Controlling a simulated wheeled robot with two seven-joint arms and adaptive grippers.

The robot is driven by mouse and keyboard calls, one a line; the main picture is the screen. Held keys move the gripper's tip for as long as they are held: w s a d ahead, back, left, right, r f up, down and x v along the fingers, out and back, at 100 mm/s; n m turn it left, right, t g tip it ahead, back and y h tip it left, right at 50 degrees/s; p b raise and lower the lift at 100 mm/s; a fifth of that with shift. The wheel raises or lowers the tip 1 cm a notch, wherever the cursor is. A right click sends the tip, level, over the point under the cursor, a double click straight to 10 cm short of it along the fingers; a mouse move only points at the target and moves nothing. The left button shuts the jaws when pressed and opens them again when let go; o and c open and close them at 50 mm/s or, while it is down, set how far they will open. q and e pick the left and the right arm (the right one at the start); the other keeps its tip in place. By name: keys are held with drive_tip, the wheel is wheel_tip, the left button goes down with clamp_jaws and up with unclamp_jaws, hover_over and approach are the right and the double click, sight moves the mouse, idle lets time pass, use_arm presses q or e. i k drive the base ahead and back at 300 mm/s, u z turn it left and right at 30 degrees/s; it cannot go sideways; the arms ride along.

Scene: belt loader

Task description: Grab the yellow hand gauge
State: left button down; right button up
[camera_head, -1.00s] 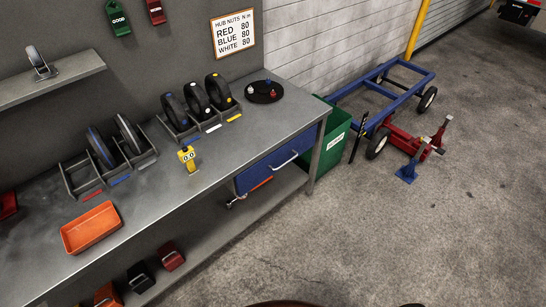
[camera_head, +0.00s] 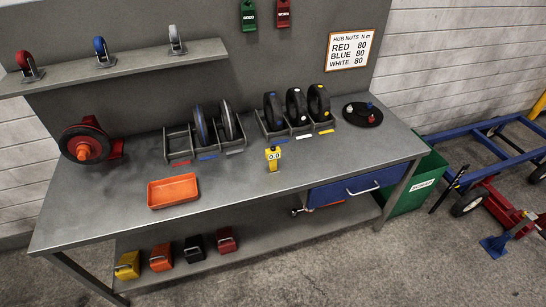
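The yellow hand gauge (camera_head: 273,158) stands upright on the grey workbench (camera_head: 237,182), in front of the wheel racks and right of the orange tray. It has a small pale display face with dark markings. Neither of my grippers shows in the head view, so nothing is seen touching the gauge.
An orange tray (camera_head: 173,190) lies left of the gauge. Racks with dark wheels (camera_head: 296,105) stand behind it. A round dark tray (camera_head: 362,114) sits at the right, above a blue drawer (camera_head: 345,191). Bench surface around the gauge's front is clear.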

sight(272, 156)
drive_tip(key=u, duration=0.65)
drive_tip(key=i, duration=0.7)
drive_tip(key=u, duration=0.25)
